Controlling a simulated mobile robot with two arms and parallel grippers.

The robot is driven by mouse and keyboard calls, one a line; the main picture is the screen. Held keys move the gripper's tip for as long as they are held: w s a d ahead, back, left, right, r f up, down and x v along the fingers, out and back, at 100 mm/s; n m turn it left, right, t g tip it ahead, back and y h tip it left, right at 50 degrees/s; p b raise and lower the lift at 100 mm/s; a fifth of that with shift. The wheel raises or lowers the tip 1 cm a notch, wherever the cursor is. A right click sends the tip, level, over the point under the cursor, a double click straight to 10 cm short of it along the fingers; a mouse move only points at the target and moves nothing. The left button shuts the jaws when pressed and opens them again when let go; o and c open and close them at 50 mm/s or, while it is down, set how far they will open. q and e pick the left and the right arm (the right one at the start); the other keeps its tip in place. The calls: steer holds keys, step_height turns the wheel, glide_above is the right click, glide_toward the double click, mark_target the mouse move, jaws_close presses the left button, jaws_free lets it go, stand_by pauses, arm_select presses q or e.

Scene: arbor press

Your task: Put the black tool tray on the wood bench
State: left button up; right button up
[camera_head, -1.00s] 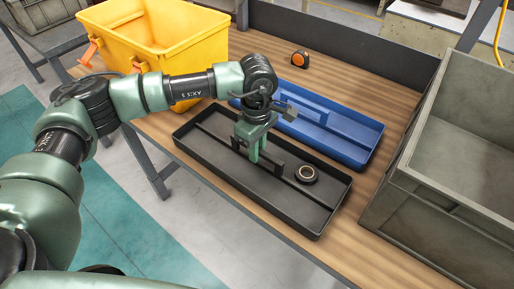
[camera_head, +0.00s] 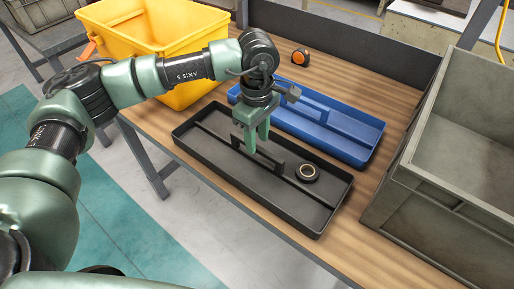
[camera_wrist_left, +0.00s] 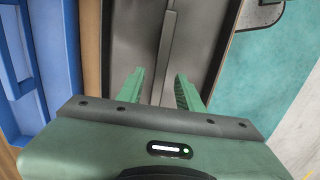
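The black tool tray (camera_head: 225,165) lies flat on the wood bench (camera_head: 350,215), close to its front edge. It has a raised handle on its central divider and holds a dark ring with a tan inner rim (camera_head: 307,173). My left gripper (camera_head: 257,150) is above the tray by the handle, with its fingers apart and nothing seen held. In the left wrist view the two fingers (camera_wrist_left: 160,88) are spread over the tray (camera_wrist_left: 135,40), with its divider visible between them. Whether the fingertips still touch the handle is hard to tell. My right gripper is out of view.
A blue tool tray (camera_head: 350,142) lies right behind the black one. A yellow bin (camera_head: 150,45) stands at the back left, and a large grey crate (camera_head: 430,205) at the right. A small orange and black round item (camera_head: 300,57) sits near the back board.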

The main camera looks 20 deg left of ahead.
mark_target(257, 147)
arm_select(q)
step_height(257, 147, up, 8)
steer(key=b, duration=0.1)
